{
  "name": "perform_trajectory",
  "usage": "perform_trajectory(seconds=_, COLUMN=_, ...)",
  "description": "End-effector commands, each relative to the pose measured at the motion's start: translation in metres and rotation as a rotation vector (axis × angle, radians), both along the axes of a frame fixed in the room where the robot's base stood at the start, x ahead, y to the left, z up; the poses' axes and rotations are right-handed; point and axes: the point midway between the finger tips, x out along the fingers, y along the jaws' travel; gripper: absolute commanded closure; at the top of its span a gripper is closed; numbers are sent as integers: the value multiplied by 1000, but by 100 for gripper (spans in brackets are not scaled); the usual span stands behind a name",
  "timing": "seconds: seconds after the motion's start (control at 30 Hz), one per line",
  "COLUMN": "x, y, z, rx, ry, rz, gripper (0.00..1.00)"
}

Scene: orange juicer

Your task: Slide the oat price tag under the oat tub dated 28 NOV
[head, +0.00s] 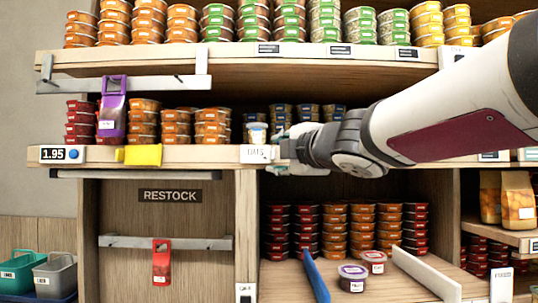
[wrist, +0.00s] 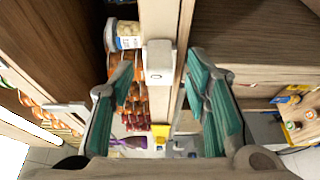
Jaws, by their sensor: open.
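The oat price tag (head: 256,154) is a white tag with dark lettering on the middle shelf's front edge; it also shows in the wrist view (wrist: 159,62). A pale tub with a white and blue label (head: 256,134) stands on the shelf just behind it, and shows in the wrist view (wrist: 125,36) with pale contents. I cannot read its date. Several dark-lidded tubs stand behind it, partly hidden by my arm. My gripper (head: 279,151) is at the shelf edge beside the tag. In the wrist view its teal-padded fingers (wrist: 162,75) are open, one on each side of the tag, with nothing held.
A purple clip (head: 112,105) hangs from the upper rail. Two small tubs (head: 352,278) (head: 374,262) and a blue strip (head: 316,278) are in the lower bay.

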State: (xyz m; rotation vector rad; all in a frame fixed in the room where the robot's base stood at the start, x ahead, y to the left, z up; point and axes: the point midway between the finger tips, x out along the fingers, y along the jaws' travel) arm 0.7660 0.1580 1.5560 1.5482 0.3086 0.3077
Motion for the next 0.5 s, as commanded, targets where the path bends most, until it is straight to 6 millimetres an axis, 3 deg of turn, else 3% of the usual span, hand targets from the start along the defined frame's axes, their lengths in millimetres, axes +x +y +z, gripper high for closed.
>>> perform_trajectory(seconds=0.2, x=-43, y=-17, z=1, rx=-1, ry=-3, rz=0, gripper=57)
perform_trajectory(seconds=0.5, x=-75, y=-30, z=0, rx=-1, ry=0, rz=1, gripper=57)
